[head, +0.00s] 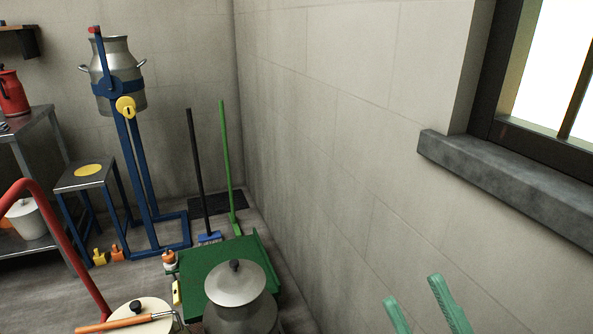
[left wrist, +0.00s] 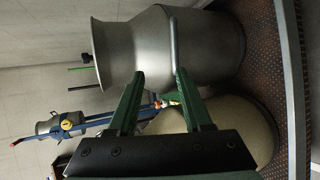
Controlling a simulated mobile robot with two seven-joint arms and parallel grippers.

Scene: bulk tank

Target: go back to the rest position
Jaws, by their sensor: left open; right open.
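My right gripper (head: 423,296) shows at the bottom right of the head view as two teal-green fingers. They stand apart with nothing between them, in front of the bare wall. My left gripper (left wrist: 157,88) shows only in the left wrist view, its two green fingers apart and empty. Just beyond its fingertips is a grey metal can (left wrist: 135,55) with a side handle (left wrist: 173,45). The can appears sideways in this turned view. A cream rounded vessel (left wrist: 235,125) is beside it. I cannot tell whether a finger touches either.
A lidded grey can (head: 236,284) and a green platform (head: 218,252) are at the bottom centre. An orange-handled tool (head: 125,322) lies over a cream lid (head: 155,304). A blue stand (head: 137,190) holds another can (head: 120,70). A stone sill (head: 505,180) juts out at right.

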